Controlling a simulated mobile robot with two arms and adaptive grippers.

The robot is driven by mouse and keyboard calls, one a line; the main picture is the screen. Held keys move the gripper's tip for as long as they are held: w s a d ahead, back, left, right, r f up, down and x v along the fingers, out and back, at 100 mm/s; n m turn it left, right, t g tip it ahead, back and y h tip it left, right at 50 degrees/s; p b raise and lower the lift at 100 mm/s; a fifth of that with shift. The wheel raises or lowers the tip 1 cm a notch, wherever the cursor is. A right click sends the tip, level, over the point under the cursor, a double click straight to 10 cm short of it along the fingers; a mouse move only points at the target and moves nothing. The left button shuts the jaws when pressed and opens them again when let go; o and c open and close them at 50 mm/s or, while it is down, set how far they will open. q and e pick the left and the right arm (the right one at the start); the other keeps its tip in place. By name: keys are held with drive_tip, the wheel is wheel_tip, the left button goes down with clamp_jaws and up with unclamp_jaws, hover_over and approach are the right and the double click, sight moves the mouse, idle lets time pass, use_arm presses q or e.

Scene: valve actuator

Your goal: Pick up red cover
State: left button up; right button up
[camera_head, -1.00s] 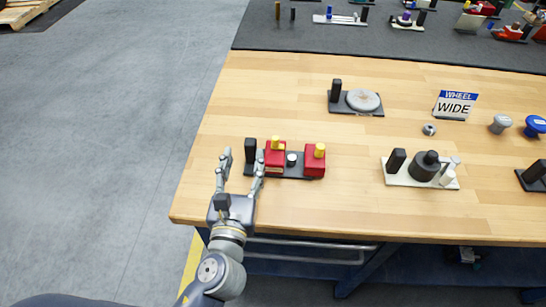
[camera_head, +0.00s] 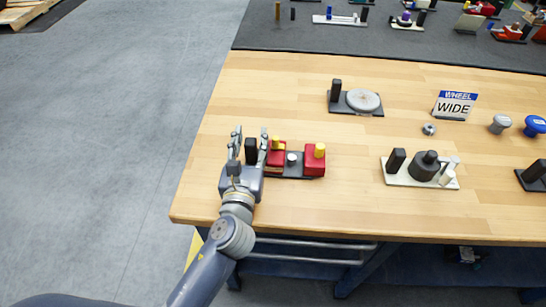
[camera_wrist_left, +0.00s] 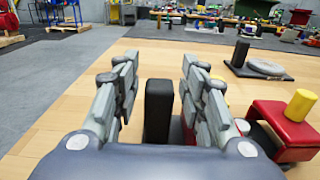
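Two red covers with yellow knobs sit on a dark base plate (camera_head: 297,172) at the table's left front. A black upright post (camera_head: 251,151) stands at the plate's left end. My left gripper (camera_head: 249,138) is open, with a finger on each side of this post, which also shows between the fingers in the left wrist view (camera_wrist_left: 159,110). Contact cannot be told. My right gripper is not in view.
A grey disc on a dark plate (camera_head: 362,101) lies behind. A white plate with black parts (camera_head: 424,172) is to the right. A "WHEEL WIDE" sign (camera_head: 455,105), a small nut (camera_head: 429,129) and grey (camera_head: 501,124) and blue (camera_head: 535,126) knobs stand farther right. The table's left edge is close to my gripper.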

use_arm(q)
clamp_jaws()
wheel_tip(320, 180, up, 9)
drive_tip(key=shift+f, duration=4.1)
